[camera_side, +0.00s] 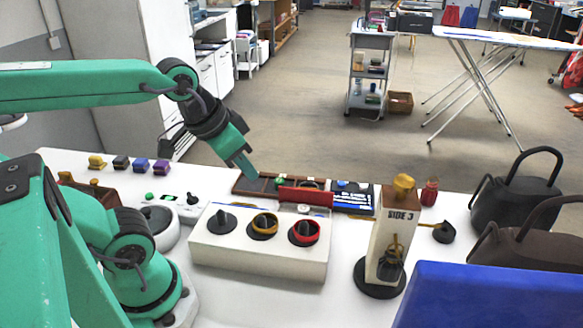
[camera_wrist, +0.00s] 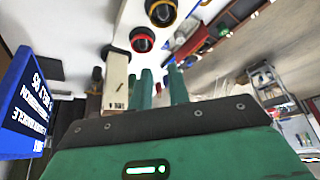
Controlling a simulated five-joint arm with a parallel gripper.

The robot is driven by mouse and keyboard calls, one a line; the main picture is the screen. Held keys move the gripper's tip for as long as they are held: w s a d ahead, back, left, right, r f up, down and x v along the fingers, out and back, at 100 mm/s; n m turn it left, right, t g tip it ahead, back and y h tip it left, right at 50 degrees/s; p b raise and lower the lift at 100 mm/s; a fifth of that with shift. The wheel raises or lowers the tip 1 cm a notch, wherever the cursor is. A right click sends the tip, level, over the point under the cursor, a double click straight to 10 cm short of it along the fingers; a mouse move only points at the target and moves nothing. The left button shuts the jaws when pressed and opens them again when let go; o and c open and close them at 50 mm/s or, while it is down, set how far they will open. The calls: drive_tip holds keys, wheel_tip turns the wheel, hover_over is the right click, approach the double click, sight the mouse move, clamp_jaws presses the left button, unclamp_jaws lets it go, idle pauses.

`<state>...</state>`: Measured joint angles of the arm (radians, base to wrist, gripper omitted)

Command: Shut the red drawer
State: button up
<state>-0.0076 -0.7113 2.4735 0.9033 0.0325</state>
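A red panel (camera_side: 306,197), which looks like the front of the red drawer, shows behind the white knob box in the side view. Its lower part is hidden by that box, so how far it stands out cannot be told. A red strip (camera_wrist: 191,43) near the brown tray in the wrist view may be the same panel. My gripper (camera_side: 252,177) is above the left part of the brown tray, left of the red panel and apart from it. In the wrist view my gripper's (camera_wrist: 161,71) teal fingers are apart, with nothing seen held.
The white box (camera_side: 258,258) with three knobs stands in front of the red panel. The brown compartment tray (camera_side: 241,184) lies behind. Small coloured blocks (camera_side: 141,164) sit left.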

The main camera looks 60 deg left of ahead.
drive_tip(key=w+a+f+m+g, duration=0.2)
drive_tip(key=w+a+m+g, duration=0.15)
drive_tip(key=w, duration=0.95)
drive_tip(key=shift+w+a+f+m+g, duration=0.3)
drive_tip(key=shift+w+a+f+m, duration=0.75)
drive_tip(key=shift+w+f, duration=0.7)
drive_tip(key=shift+w+a+f+m+g, duration=0.35)
drive_tip(key=shift+w+a+f+m, duration=0.35)
drive_tip(key=shift+w+a+f, duration=0.85)
drive_tip(key=shift+w+a+f+m+g, duration=0.3)
drive_tip(key=shift+w+a+f+m, duration=0.65)
drive_tip(key=shift+w+f, duration=0.95)
drive_tip(key=shift+s+f, duration=0.1)
drive_tip(key=shift+f, duration=0.05)
drive_tip(key=shift+f, duration=3.85)
clamp_jaws()
